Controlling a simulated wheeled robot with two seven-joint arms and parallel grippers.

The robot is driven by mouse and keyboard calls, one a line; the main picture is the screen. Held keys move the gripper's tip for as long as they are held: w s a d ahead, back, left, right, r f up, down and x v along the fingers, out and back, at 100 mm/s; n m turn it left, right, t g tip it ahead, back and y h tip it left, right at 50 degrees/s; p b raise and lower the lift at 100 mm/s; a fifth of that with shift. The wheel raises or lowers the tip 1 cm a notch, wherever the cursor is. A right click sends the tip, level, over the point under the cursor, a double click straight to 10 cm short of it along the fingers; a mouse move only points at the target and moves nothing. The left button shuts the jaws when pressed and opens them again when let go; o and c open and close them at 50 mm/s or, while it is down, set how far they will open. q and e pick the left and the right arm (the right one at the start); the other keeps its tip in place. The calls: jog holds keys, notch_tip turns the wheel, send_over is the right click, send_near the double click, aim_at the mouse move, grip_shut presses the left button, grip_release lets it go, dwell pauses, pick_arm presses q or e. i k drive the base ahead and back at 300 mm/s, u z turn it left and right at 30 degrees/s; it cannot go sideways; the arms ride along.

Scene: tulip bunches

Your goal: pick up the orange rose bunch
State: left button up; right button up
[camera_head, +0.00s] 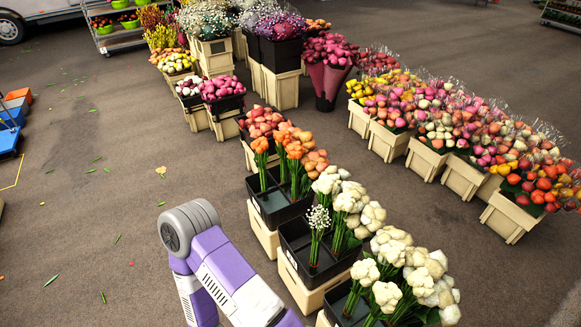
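An orange rose bunch (261,146) with green stems stands upright at the left of a black crate (272,208). Another orange bunch (294,152) stands to its right in the same crate, with peach-coloured blooms (315,162) beside it. The front-left part of this crate looks empty. A bent purple and white arm link of mine is at the bottom centre, left of the crates and apart from the orange bunches. Neither of my grippers is in view.
Black crates on beige boxes form a row. White bunches (389,294) fill the nearer crates, with a small white-flowered bunch (317,220). Pink-red blooms (262,121) stand behind. Beige boxes (509,216) of mixed flowers line the right. The pavement (120,200) at left is mostly clear.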

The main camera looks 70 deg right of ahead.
aim_at(260, 145)
jog(key=z, duration=1.6)
jog(key=k, duration=1.05)
jog(key=u, duration=0.8)
jog(key=i, duration=2.6)
jog(key=z, duration=0.9)
jog(key=i, duration=1.35)
jog(key=z, duration=1.85)
jog(key=i, duration=0.65)
jog(key=z, duration=0.6)
